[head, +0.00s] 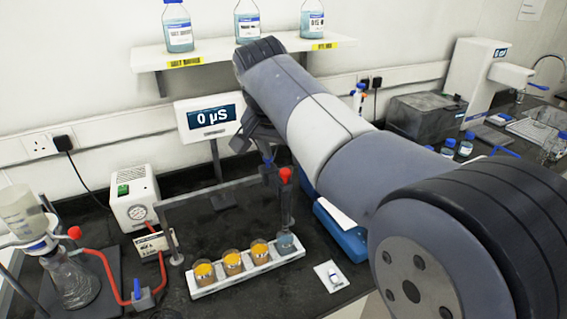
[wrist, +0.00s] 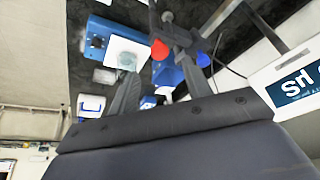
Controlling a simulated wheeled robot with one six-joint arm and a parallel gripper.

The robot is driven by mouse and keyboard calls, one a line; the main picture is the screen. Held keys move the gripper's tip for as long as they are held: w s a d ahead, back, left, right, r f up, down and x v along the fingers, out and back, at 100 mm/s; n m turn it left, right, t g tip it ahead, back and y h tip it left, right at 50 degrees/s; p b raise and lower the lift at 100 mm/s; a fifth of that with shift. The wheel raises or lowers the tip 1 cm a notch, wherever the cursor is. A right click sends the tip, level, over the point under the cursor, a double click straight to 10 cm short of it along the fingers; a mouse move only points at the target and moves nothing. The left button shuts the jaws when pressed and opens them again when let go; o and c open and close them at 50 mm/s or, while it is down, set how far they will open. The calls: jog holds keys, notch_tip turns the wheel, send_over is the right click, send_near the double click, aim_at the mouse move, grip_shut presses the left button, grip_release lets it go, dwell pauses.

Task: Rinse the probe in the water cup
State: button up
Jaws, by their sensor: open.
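The probe (head: 286,205) is a dark upright stick with a red cap, standing over the water cup (head: 287,244). I cannot tell whether its tip is inside the cup. The clear cup with bluish water is at the right end of a white rack (head: 215,287). My gripper (head: 268,160) is open beside the probe's top, partly hidden by my arm.
Several orange-filled cups (head: 232,261) share the rack. A grey metal frame (head: 185,204) spans behind it. A meter display (head: 210,117) reads 0 µS. A flask with red tubing (head: 72,280) stands left; a blue box (head: 340,232) and white pad (head: 332,276) lie right.

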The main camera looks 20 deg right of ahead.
aim_at(284, 178)
jog(key=v, duration=0.5)
jog(key=shift+s+r, duration=0.1)
jog(key=shift+r, duration=0.15)
jog(key=x, duration=0.4)
jog(key=b+x, duration=0.1)
jog(key=x, duration=0.8)
jog(key=shift+s+a+f+b, duration=0.35)
jog(key=shift+f+b, duration=0.55)
jog(key=shift+f, duration=0.25)
jog(key=shift+r, duration=0.15)
